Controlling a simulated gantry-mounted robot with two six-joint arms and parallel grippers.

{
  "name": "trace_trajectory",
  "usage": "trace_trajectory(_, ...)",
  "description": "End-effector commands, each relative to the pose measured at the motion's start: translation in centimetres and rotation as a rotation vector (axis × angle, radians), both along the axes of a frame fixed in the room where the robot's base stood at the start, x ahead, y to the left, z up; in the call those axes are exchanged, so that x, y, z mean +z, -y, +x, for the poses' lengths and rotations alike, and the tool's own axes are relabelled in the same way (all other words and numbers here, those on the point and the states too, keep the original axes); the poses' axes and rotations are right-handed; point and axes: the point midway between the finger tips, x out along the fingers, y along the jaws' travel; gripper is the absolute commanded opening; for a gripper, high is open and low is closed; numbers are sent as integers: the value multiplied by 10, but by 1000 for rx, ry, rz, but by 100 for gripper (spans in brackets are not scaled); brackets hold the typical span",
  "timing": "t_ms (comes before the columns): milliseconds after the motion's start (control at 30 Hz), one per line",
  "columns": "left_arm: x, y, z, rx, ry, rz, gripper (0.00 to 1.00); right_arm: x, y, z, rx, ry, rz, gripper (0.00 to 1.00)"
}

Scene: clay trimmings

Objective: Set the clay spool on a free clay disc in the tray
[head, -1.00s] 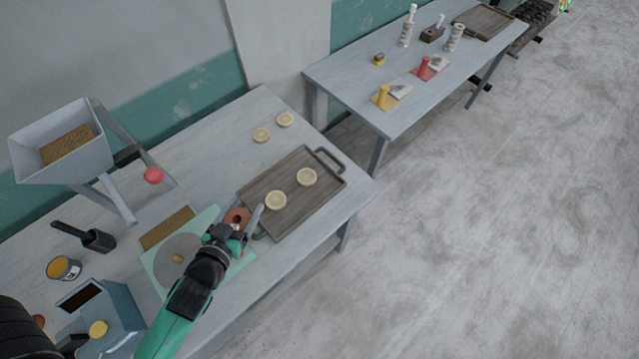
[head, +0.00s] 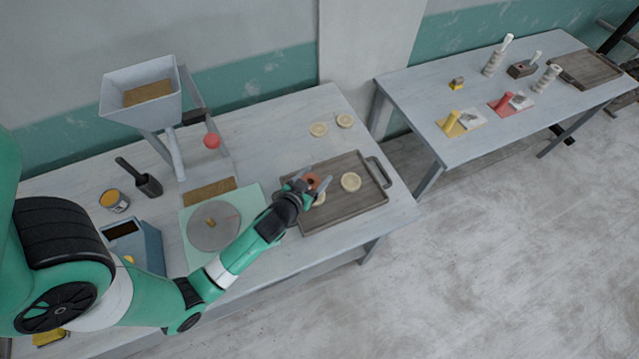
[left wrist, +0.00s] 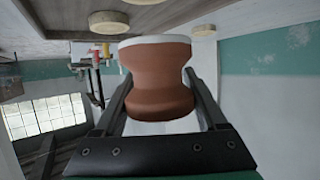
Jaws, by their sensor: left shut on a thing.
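My left gripper (head: 306,188) is shut on the clay spool (head: 312,179), a reddish-brown waisted piece. It holds the spool over the left part of the dark wooden tray (head: 366,203). In the left wrist view the spool (left wrist: 158,78) sits between the fingers, with a pale band at its upper end in the picture. One pale clay disc (head: 351,182) lies bare in the tray. A second disc (head: 319,199) in the tray is partly hidden by the gripper. I cannot tell whether the spool touches it. My right gripper is not in view.
Two more pale discs (head: 318,129) lie on the table behind the tray. A grey wheel disc (head: 214,228) on a green mat, a hopper (head: 145,92) and a dark scoop (head: 146,184) stand left. A second table (head: 480,95) stands at right.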

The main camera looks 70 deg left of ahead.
Motion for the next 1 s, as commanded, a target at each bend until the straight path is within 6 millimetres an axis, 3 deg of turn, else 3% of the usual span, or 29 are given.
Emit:
trace_trajectory(100,-14,-5,10,0,2,2,1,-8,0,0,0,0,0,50)
trace_trajectory(267,-16,-6,13,0,3,1,1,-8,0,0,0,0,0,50)
trace_trajectory(500,-51,-8,16,0,0,1,1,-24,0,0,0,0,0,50)
trace_trajectory(900,-56,-8,16,-1,2,0,1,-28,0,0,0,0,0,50)
trace_trajectory(933,-55,-8,16,0,1,-1,79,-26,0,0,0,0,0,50)
trace_trajectory(1000,-54,-8,16,0,1,-1,92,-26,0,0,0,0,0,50)
